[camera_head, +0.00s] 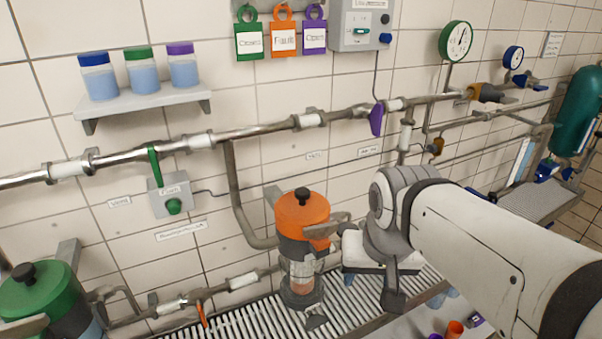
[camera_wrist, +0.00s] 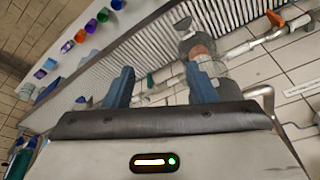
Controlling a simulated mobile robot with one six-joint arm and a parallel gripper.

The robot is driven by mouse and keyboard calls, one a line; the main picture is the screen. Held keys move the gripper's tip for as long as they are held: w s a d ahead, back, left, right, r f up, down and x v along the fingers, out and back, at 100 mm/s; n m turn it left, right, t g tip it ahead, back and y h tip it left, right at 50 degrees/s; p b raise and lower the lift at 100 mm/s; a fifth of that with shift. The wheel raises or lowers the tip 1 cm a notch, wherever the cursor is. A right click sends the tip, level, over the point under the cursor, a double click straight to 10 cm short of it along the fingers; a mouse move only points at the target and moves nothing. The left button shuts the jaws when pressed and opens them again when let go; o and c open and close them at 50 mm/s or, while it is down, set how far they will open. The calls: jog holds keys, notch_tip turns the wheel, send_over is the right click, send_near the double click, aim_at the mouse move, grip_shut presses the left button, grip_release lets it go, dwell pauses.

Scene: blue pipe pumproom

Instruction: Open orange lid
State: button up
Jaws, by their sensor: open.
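The orange lid (camera_head: 300,215) with a black knob (camera_head: 302,196) sits on a clear-sided vessel (camera_head: 302,270) on the slatted grate in the head view. The lid looks closed. My gripper shows in the wrist view (camera_wrist: 160,72), with two blue fingers spread apart and nothing between them. In the head view my wrist is just right of the lid, and its fingers are mostly hidden. In the wrist view a vessel with pinkish contents (camera_wrist: 203,48) shows beyond the right finger; I cannot make out the orange lid there.
Pipes (camera_head: 243,133) run along the tiled wall behind the vessel. A green-lidded vessel (camera_head: 40,295) stands at the lower left. A shelf (camera_head: 145,103) with jars is on the wall. Small coloured cups (camera_wrist: 80,37) stand on a ledge at upper left in the wrist view.

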jog(key=w+a+r+m+g+b, duration=0.1)
jog(key=w+a+r+m, duration=0.15)
jog(key=w+r, duration=0.2)
jog(key=w+a+r+m+b, duration=0.1)
jog(key=w+r+m, duration=0.2)
jog(key=w, duration=0.2)
notch_tip(320, 180, up, 6)
jog(key=m+g+b, duration=0.1)
jog(key=m+g, duration=0.1)
jog(key=m, duration=0.5)
send_over(303, 190)
jog(key=shift+n, duration=0.25)
jog(key=shift+a+f, duration=0.1)
jog(key=shift+f, duration=3.65)
grip_shut()
